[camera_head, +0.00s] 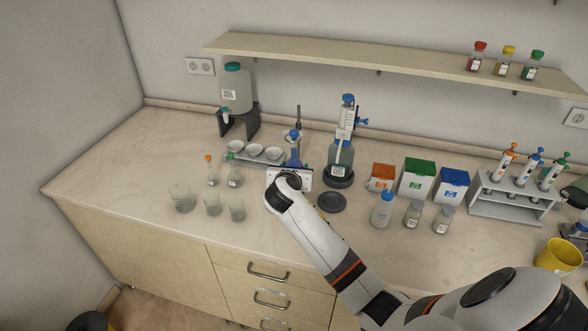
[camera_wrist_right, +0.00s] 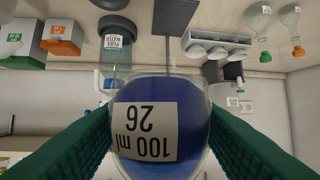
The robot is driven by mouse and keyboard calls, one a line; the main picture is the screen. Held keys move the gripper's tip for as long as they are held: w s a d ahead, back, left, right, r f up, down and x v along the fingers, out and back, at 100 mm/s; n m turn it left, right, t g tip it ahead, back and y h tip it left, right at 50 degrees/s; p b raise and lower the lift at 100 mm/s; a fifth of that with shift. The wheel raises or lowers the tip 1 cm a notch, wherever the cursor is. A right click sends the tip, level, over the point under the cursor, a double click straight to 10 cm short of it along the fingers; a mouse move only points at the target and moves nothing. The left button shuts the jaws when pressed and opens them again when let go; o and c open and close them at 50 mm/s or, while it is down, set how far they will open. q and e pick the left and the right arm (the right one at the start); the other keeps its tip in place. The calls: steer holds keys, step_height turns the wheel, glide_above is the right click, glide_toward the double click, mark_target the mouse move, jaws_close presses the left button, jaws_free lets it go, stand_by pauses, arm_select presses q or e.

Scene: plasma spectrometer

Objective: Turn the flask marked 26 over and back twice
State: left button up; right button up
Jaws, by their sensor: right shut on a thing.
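The flask marked 26 (camera_wrist_right: 146,130) is a clear round-bodied flask with blue liquid and a white label reading 100 ml 26. In the head view the flask (camera_head: 295,156) stands upright, with its blue stopper on top. My right gripper (camera_head: 291,172) is shut on it; in the right wrist view its green fingers hold the body from both sides. The wrist view shows the room upside down, and the label is upside down with it. The gripper hides the lower part of the flask in the head view. My left gripper is not in view.
Behind are a row of white bowls (camera_head: 255,150) and a dispenser bottle (camera_head: 341,152). Left are two small flasks (camera_head: 233,180) and several beakers (camera_head: 181,198). A dark round disc (camera_head: 332,202) lies close to the right. The left bench top (camera_head: 115,170) is clear.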

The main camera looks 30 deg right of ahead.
steer(key=m+y, duration=0.1)
steer(key=m+t, duration=0.1)
steer(key=m, duration=0.1)
steer(key=shift+m+t+y, duration=0.3)
steer(key=shift+y, duration=0.1)
